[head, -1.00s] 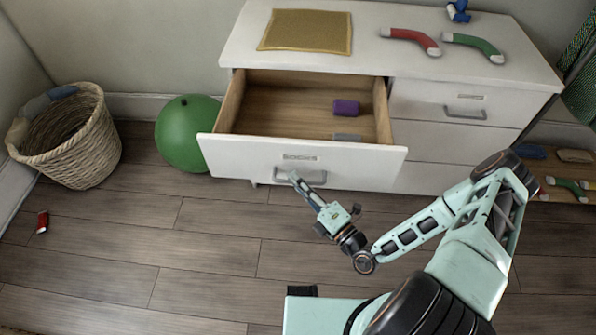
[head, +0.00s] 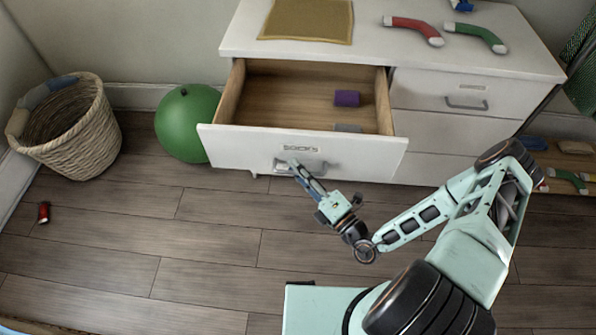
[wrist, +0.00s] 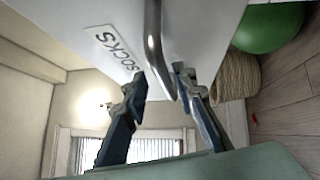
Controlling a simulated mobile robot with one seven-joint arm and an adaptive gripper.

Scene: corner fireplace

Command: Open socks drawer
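The socks drawer (head: 255,151) is the wide upper-left drawer of the white dresser. It stands pulled well out, with its wooden inside showing. Its label reads SOCKS, clear in the wrist view (wrist: 118,52). A purple block-like item (head: 347,98) and a grey item (head: 348,128) lie inside. My gripper (head: 294,163) is at the drawer's metal handle (head: 318,168). In the wrist view, the fingers of my gripper (wrist: 160,85) stand apart on either side of the handle (wrist: 154,40), with a visible gap around it.
The dresser top (head: 380,45) holds a gold mat (head: 308,20), a red sock (head: 415,30) and a green sock (head: 478,36). A green ball (head: 187,125) and a wicker basket (head: 75,130) stand left. A small red item (head: 44,212) lies on the floor. Floor before the dresser's left is clear.

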